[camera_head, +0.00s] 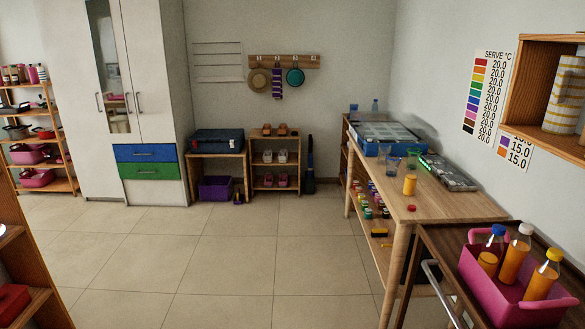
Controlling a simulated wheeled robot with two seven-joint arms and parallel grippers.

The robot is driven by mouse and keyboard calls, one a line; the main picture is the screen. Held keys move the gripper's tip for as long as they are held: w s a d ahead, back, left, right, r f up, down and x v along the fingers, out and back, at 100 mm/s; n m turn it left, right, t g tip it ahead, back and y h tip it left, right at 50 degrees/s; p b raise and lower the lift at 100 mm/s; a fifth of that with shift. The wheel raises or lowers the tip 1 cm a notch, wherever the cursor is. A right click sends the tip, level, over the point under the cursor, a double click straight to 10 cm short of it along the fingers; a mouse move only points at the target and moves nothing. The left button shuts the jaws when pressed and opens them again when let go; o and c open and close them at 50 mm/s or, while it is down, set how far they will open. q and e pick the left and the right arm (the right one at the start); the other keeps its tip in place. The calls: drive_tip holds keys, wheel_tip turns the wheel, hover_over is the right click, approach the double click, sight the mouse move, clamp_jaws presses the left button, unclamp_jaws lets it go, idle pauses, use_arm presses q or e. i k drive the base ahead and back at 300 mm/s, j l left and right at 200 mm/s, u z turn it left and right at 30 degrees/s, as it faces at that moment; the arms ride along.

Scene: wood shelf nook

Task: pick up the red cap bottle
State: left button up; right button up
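I cannot clearly make out a bottle wearing a red cap. A small red cap-like disc (411,208) lies on the wooden table (447,208), just in front of an orange cylinder (409,185) that stands upright. In a pink crate (512,303) at the lower right stand bottles with orange contents: one with a blue cap (498,230), one with a white cap (525,229) and one with a yellow cap (554,254). Several small coloured-top containers (368,212) sit on the shelf under the table; their details are too small to tell. Neither gripper is in view.
The crate rests on a dark wooden cart (432,240) with a metal handle (437,283). Cups (393,165) and a grey tray (447,173) are farther back on the table. A wall shelf (521,94) juts in at right. The tiled floor (240,255) is clear.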

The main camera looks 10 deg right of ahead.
sight(412, 169)
drive_tip(key=i+j+z, duration=0.1)
drive_tip(key=i, duration=1.35)
drive_tip(key=i+j+z, duration=0.1)
drive_tip(key=i+z, duration=0.2)
drive_tip(key=i, duration=0.15)
drive_tip(key=i+j+z, duration=0.3)
drive_tip(key=i, duration=0.2)
drive_tip(key=i+j+z, duration=0.25)
drive_tip(key=i, duration=0.15)
